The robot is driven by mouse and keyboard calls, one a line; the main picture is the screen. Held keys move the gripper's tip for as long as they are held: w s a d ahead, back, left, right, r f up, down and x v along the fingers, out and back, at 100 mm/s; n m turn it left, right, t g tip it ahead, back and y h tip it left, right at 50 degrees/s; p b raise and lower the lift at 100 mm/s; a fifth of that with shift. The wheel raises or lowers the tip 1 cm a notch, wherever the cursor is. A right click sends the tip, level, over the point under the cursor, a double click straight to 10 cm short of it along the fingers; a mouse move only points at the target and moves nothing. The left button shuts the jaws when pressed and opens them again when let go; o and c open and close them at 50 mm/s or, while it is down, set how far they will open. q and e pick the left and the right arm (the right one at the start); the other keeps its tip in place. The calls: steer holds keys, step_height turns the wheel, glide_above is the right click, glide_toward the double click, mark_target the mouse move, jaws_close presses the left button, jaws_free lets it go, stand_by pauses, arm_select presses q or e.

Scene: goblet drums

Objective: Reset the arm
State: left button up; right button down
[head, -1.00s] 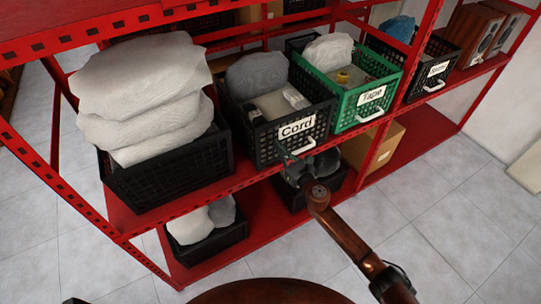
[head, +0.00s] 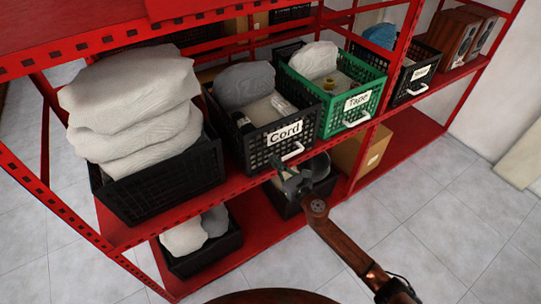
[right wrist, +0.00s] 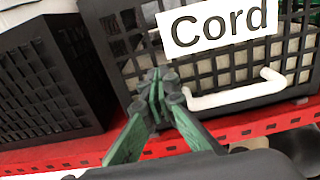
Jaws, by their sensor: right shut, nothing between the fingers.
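My right arm (head: 345,246) reaches from the lower right toward the red shelf. My right gripper (head: 277,163) is in front of the black crate labelled Cord (head: 240,147), just below and left of its white handle (head: 293,151). In the right wrist view the green fingers (right wrist: 160,82) are closed together with nothing between them. They are in front of the crate's slatted face, left of the handle (right wrist: 235,92). Whether they touch the crate I cannot tell. My left gripper is not in view.
The red shelf (head: 240,186) also carries a black crate of white sacks (head: 165,186), a green Tape crate (head: 335,122) and another black crate (head: 408,88). Lower crates and a cardboard box (head: 372,148) sit beneath. The tiled floor (head: 440,215) is clear at right.

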steer(key=v, duration=0.9)
steer(key=shift+f, duration=0.15)
